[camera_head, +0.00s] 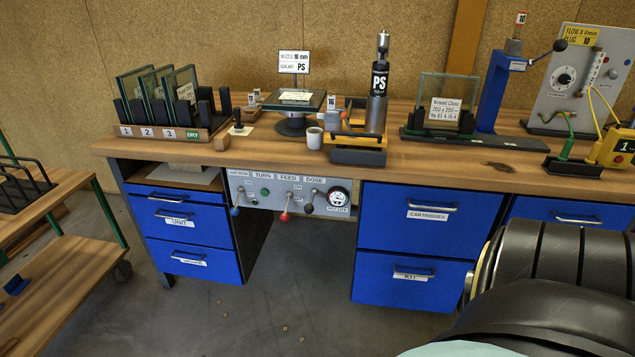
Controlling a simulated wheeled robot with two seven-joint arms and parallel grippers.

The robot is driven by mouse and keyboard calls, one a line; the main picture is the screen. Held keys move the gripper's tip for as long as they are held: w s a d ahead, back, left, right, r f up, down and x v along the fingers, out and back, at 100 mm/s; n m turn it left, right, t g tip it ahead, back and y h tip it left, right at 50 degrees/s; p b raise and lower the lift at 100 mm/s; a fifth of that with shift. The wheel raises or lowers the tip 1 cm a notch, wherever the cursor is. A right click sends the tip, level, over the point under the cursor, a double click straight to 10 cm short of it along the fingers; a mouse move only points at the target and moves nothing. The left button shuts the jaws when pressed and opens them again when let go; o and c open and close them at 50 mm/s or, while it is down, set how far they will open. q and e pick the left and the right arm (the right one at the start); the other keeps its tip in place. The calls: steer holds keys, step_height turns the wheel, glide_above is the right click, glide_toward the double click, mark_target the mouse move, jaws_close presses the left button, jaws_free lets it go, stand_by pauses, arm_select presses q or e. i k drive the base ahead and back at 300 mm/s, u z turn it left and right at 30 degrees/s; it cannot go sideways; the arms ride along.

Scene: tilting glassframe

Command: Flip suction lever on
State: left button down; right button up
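A grey control panel (256,203) hangs under the front edge of the workbench. Its left lever has a blue tip (235,210) and hangs downward, under a small label too fine to read for certain. A lever with a red tip (284,216) and one with a dark tip (309,208) also point down further right. Labels above read TURN, FEED and DOSE; which lever is the suction lever I cannot read clearly. A green round button (265,191) and a round dial gauge (339,196) are on the same panel. Neither gripper is in view.
Blue drawers (190,222) flank the panel at left and more (430,215) at right. The bench top (240,150) carries a glass rack (160,110), a PS cartridge (377,90) and fixtures. A wooden cart (75,255) stands at left.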

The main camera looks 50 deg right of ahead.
mark_target(234, 212)
steer(key=z, duration=1.35)
